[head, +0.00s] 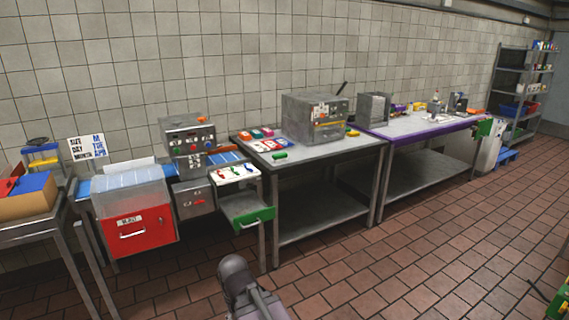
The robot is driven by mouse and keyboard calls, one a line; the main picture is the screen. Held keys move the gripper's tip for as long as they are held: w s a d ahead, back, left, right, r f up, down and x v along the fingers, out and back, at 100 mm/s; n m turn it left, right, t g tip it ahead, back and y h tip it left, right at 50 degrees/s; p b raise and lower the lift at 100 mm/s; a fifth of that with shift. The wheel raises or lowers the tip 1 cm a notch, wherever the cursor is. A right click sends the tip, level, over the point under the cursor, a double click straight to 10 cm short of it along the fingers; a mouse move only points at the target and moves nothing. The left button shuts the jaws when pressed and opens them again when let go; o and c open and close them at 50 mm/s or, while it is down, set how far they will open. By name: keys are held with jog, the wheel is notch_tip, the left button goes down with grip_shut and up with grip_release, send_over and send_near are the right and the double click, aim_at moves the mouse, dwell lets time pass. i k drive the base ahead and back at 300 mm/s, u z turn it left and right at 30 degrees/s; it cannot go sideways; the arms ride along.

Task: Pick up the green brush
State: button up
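A small green item (280,155) lies near the front left edge of the grey middle table (325,155). Another small green item (352,132) lies on the same table, right of the metal box machine. Both are too small to tell which one is the green brush. My gripper is not in view. A dark part of my arm shows at the bottom centre, over the floor and apart from the tables.
A metal machine (315,118) stands on the middle table near several coloured items. A purple-edged table (425,130) adjoins on the right. A conveyor station with a red-fronted bin (133,230) and an open green-fronted drawer (254,217) is left. The tiled floor (400,255) in front is clear.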

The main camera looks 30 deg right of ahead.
aim_at(279, 158)
jog(key=k, duration=0.35)
jog(key=z, duration=0.5)
jog(key=i, duration=1.05)
jog(key=z, duration=0.55)
jog(key=i, duration=2.15)
jog(key=u, duration=0.5)
